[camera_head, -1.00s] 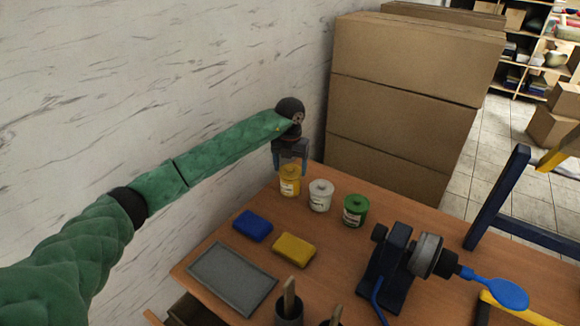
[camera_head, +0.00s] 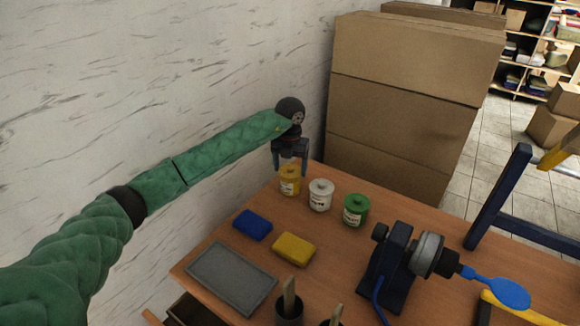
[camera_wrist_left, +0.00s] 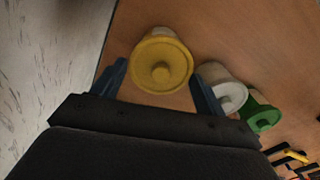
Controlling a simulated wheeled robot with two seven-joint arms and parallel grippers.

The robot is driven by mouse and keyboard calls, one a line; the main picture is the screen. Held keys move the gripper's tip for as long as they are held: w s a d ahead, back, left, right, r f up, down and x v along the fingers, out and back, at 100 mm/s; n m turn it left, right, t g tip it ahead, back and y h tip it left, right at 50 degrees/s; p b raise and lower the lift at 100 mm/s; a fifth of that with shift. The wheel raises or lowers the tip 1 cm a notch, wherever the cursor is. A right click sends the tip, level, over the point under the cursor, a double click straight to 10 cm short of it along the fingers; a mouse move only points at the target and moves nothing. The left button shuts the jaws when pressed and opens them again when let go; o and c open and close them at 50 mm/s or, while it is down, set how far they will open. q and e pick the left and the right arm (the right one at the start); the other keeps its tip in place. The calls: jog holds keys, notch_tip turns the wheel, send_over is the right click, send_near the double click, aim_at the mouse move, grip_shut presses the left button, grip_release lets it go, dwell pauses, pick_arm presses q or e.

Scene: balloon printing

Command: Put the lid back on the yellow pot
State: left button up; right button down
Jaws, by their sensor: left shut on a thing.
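The yellow pot (camera_head: 290,187) stands at the far left corner of the table, with a pale label on its side. My left gripper (camera_head: 290,170) points straight down over it. In the left wrist view its two fingers (camera_wrist_left: 161,80) are on either side of the round yellow lid (camera_wrist_left: 161,65), and it is shut on the lid. The lid's knob faces the wrist camera. The lid lines up over the pot's mouth, at or very close to the rim; I cannot tell whether it is fully seated. My right gripper is not in view.
A white pot (camera_head: 320,196) and a green pot (camera_head: 355,211) stand to the right of the yellow pot. A blue block (camera_head: 253,225), a yellow block (camera_head: 294,249) and a grey tray (camera_head: 231,279) lie nearer. Cardboard boxes (camera_head: 400,130) rise behind the table; a wall is at the left.

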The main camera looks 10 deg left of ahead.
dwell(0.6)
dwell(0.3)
pick_arm(q)
jog(key=o, duration=1)
jog(key=shift+o, duration=0.3)
jog(key=shift+r+p, duration=0.6)
jog(key=shift+r, duration=2.9)
jog(key=shift+c, duration=0.4)
grip_shut()
